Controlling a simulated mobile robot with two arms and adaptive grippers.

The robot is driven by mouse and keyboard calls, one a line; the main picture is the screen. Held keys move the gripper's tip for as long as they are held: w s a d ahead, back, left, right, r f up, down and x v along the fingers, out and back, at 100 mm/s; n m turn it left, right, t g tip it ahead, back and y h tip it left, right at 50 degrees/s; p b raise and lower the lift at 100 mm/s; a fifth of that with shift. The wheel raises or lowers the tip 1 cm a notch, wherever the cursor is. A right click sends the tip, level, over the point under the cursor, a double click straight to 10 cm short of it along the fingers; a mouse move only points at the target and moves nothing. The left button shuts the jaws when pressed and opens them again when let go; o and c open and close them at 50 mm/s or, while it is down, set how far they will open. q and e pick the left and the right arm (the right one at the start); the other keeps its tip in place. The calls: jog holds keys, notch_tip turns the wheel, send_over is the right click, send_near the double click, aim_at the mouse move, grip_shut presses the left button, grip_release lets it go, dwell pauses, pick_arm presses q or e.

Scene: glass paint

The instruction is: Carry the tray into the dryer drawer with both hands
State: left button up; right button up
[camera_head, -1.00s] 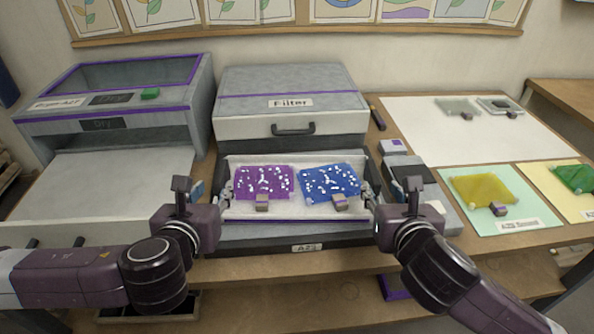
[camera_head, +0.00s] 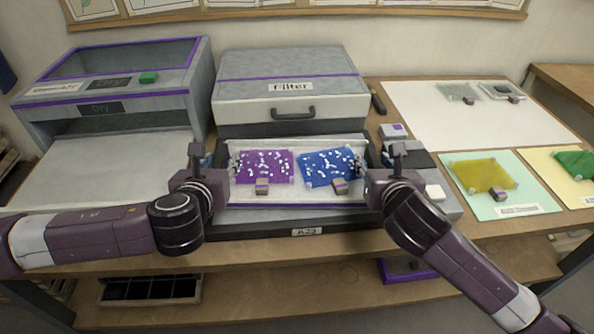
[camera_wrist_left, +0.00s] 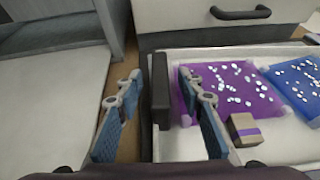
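A white tray (camera_head: 310,197) with a purple front edge sits in a dark labelled base (camera_head: 260,226) before the filter box. On it lie a purple glass sheet (camera_head: 264,166) and a blue glass sheet (camera_head: 329,167), both with white bits, each with a small block at its front edge. My left gripper (camera_wrist_left: 160,108) is open at the tray's left end, one finger either side of a dark upright piece (camera_wrist_left: 160,90). My right gripper (camera_head: 360,163) is at the tray's right end; its fingers are too small to read. The dryer's drawer (camera_head: 95,185) is pulled out, pale and empty.
The dryer (camera_head: 150,98) stands at the left with a green button (camera_head: 148,77). The filter box (camera_head: 290,95) stands behind the tray. A grey device (camera_head: 415,165) and a green mat with a yellow sheet (camera_head: 483,172) lie to the right.

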pick_arm(q)
jog(key=shift+w+f, duration=0.15)
jog(key=shift+w, duration=0.2)
pick_arm(e)
jog(key=shift+w+f, duration=0.15)
jog(key=shift+w, duration=0.2)
pick_arm(q)
grip_shut()
pick_arm(e)
grip_shut()
